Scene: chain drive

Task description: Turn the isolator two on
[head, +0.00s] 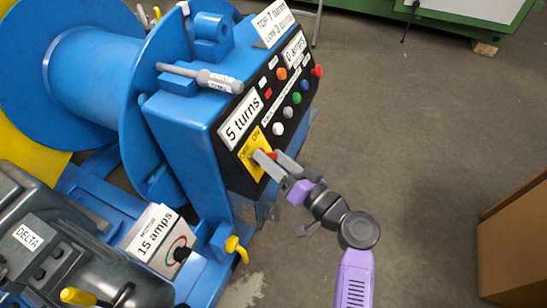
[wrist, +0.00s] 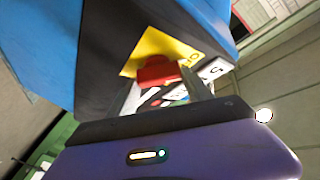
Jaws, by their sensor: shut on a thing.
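The isolator is a red handle (wrist: 157,72) on a yellow plate (head: 254,152) marked OFF and ON, at the lower left of the black control panel. In the wrist view the yellow plate (wrist: 160,48) lies behind the handle. My gripper (head: 270,160) reaches the panel from the lower right and is shut on the red handle. In the wrist view its fingers (wrist: 165,88) stand on both sides of the handle. The fingers hide part of the handle and plate in the head view, so I cannot tell its exact angle.
A grey tool-like rod (head: 200,77) lies on the blue housing. A dial box labelled 15 amps (head: 155,240) is below left. A brown box (head: 515,245) stands right; the floor between is clear.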

